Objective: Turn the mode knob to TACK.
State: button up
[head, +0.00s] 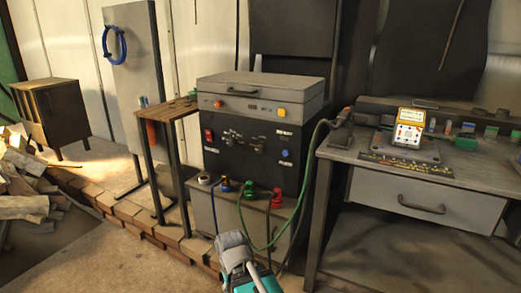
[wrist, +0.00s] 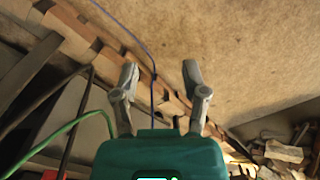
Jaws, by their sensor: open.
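A machine with a black front panel (head: 228,160) stands mid-picture in the head view. Its panel has a red switch (head: 209,135) at left, dark controls (head: 257,143) in the middle and a small blue control (head: 284,153) at right. The lettering is too small to read, so I cannot tell which is the mode knob or where it points. My gripper (head: 231,240) is low in front of the machine, apart from the panel. In the wrist view my gripper (wrist: 160,75) has its two fingers spread with nothing gripped; the panel is not visible there.
Coloured sockets and cables, including a green cable (head: 255,246), hang below the panel. A workbench (head: 336,152) stands right and a small side table (head: 166,109) left. A low brick edging (head: 125,210) runs along the floor. The front floor is clear.

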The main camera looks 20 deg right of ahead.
jog(key=o, duration=0.3)
jog(key=shift+o, duration=0.2)
jog(key=shift+w+d+r, duration=0.1)
jog(key=shift+w+d, duration=0.05)
jog(key=shift+w, duration=0.1)
jog(key=n+t+h+p, duration=0.6)
jog(key=n+t+h, duration=0.7)
jog(key=n, duration=0.4)
send_near(258, 150)
jog(key=a, duration=0.1)
jog(key=s, duration=0.1)
jog(key=a+g, duration=0.1)
jog(key=shift+s+a+r+h, duration=0.2)
jog(key=shift+s+a+h, duration=0.05)
jog(key=shift+a+h, duration=0.1)
jog(key=shift+d, duration=0.1)
jog(key=x, duration=1.3)
jog(key=shift+w+d+f, duration=0.1)
jog(key=shift+w+d, duration=0.05)
jog(key=shift+d, duration=0.15)
jog(key=shift+c, duration=0.2)
